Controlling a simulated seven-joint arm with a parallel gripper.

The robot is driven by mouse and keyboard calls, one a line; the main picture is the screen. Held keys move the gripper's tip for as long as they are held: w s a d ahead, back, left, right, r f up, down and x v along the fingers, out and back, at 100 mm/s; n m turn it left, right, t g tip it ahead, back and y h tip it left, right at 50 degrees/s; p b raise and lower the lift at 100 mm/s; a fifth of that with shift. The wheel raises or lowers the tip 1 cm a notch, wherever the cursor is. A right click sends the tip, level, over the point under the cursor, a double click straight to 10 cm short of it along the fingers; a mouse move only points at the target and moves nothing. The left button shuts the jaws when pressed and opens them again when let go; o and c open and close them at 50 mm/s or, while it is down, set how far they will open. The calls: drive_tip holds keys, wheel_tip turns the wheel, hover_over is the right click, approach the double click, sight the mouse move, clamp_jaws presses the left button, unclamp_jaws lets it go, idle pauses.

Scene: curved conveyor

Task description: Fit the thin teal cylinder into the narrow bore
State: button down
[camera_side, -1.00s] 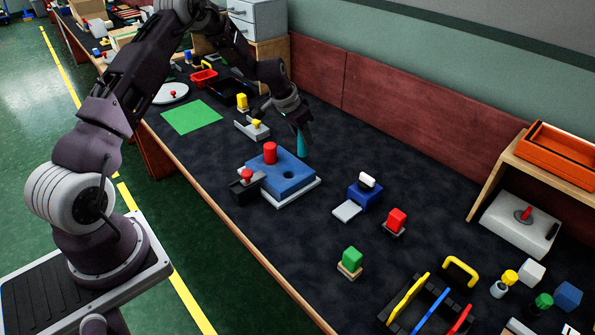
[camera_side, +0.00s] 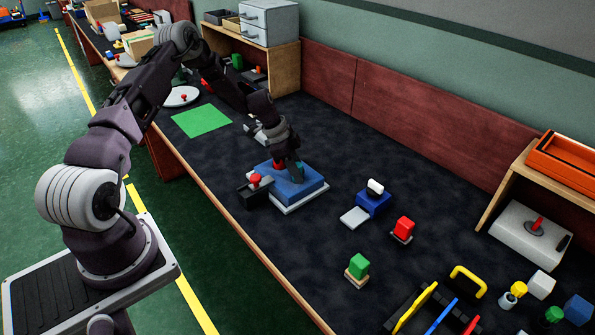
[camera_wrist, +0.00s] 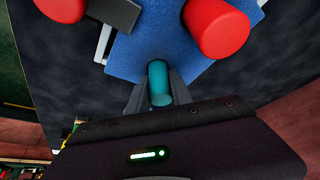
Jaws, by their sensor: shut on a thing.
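The thin teal cylinder (camera_wrist: 158,78) is held between my gripper's fingers (camera_wrist: 158,98) in the wrist view. In the side view my gripper (camera_side: 295,168) is over the blue block (camera_side: 311,186), close to its red cylinder. The blue block also shows in the wrist view (camera_wrist: 130,55). A thick red cylinder (camera_wrist: 218,27) stands on the block beside the teal one; in the side view it is mostly hidden behind my gripper. The bore is hidden in both views. I cannot tell whether the teal cylinder's lower end is above the bore or in it.
A dark block with a red knob (camera_side: 255,181) stands close to the blue block's left side. A blue piece with a white top (camera_side: 374,189), a red block (camera_side: 403,228) and a green block (camera_side: 358,265) stand to the right. A green mat (camera_side: 200,121) lies behind.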

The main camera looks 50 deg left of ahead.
drive_tip(key=c, duration=1.1)
unclamp_jaws()
drive_tip(key=shift+c, duration=0.2)
drive_tip(key=v, duration=1.2)
drive_tip(key=s+d+r+n+y, duration=0.1)
drive_tip(key=s+d+r+y, duration=0.15)
drive_tip(key=d+r, duration=0.6)
drive_tip(key=s+d+r+n, duration=0.2)
drive_tip(key=s+d+r, duration=0.4)
drive_tip(key=s+r, duration=0.4)
drive_tip(key=s+d+r+n+t, duration=0.1)
drive_tip(key=s+d+r+n, duration=0.1)
drive_tip(key=s, duration=0.7)
drive_tip(key=s+d+r+n+t, duration=0.1)
drive_tip(key=s+d+n, duration=0.3)
drive_tip(key=s, duration=0.5)
drive_tip(key=shift+d+r+y, duration=0.3)
drive_tip(key=shift+r+y, duration=0.05)
drive_tip(key=shift+r, duration=0.2)
